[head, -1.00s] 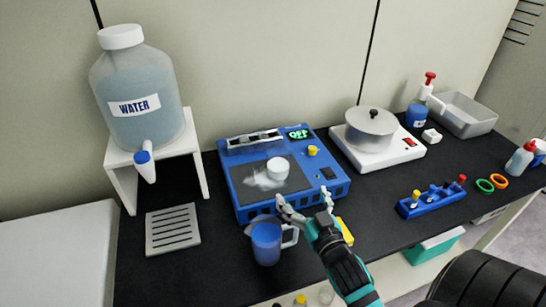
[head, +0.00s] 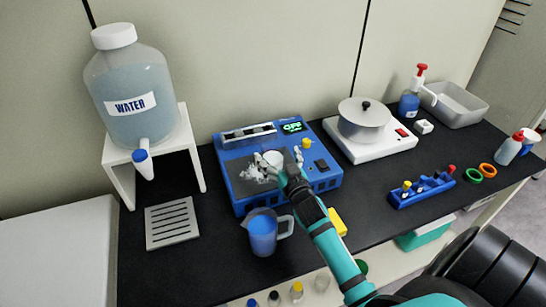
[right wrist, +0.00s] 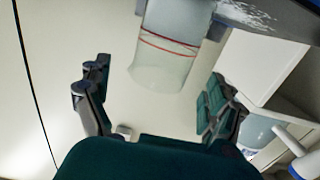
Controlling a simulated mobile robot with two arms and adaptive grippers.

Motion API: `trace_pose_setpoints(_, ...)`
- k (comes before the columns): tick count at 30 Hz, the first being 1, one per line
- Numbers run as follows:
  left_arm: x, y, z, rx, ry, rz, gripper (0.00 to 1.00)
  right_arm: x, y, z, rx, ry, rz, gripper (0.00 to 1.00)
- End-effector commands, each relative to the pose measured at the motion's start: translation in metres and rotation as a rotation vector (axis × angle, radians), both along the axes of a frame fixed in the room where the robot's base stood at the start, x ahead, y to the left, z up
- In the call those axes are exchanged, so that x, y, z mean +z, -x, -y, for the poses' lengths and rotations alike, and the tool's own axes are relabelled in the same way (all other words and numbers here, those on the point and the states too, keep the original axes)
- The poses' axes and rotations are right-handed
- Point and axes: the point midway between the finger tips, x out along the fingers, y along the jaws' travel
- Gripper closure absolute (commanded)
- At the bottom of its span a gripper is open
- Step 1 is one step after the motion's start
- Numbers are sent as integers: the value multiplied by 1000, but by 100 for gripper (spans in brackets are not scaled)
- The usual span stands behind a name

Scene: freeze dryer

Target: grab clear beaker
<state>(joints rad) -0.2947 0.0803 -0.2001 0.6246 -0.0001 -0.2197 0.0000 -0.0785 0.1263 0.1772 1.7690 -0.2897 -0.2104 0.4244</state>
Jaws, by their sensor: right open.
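The clear beaker (head: 272,158) is a small whitish, see-through cup on the dark top plate of the blue machine (head: 240,197). White powdery stuff lies on the plate to its left. My right gripper (head: 281,161) is open at the beaker, with its fingers near the rim on either side. In the right wrist view the beaker (right wrist: 160,55) has red lines around it and sits between the spread fingers of my right gripper (right wrist: 155,80). I see a gap on both sides, so it is not gripped. My left gripper is not in view.
A jug of blue liquid (head: 262,233) stands in front of the machine. A water jar (head: 133,90) on a white stand is at left. A pot (head: 364,122) on a hot plate and a blue vial rack (head: 422,192) are at right.

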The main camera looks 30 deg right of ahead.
Motion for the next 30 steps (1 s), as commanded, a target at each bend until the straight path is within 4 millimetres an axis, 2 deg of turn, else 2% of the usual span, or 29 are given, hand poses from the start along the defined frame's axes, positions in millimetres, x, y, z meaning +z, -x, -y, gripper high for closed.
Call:
trace_pose_setpoints(1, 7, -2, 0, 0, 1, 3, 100, 7, -10, 2, 0, 1, 3, 8)
trace_pose_setpoints(3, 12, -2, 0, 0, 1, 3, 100, 8, -21, 4, 0, -1, 1, 8)
trace_pose_setpoints(6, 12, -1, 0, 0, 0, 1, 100, 5, -32, 7, 0, -1, 1, 8)
trace_pose_setpoints(9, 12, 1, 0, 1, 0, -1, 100, 3, -39, 8, 1, -1, 1, 8)
trace_pose_setpoints(16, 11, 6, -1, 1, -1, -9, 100, 2, -39, 8, 0, 0, 0, 8)
trace_pose_setpoints(30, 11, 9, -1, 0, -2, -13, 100, 2, -39, 8, 0, 0, 0, 69)
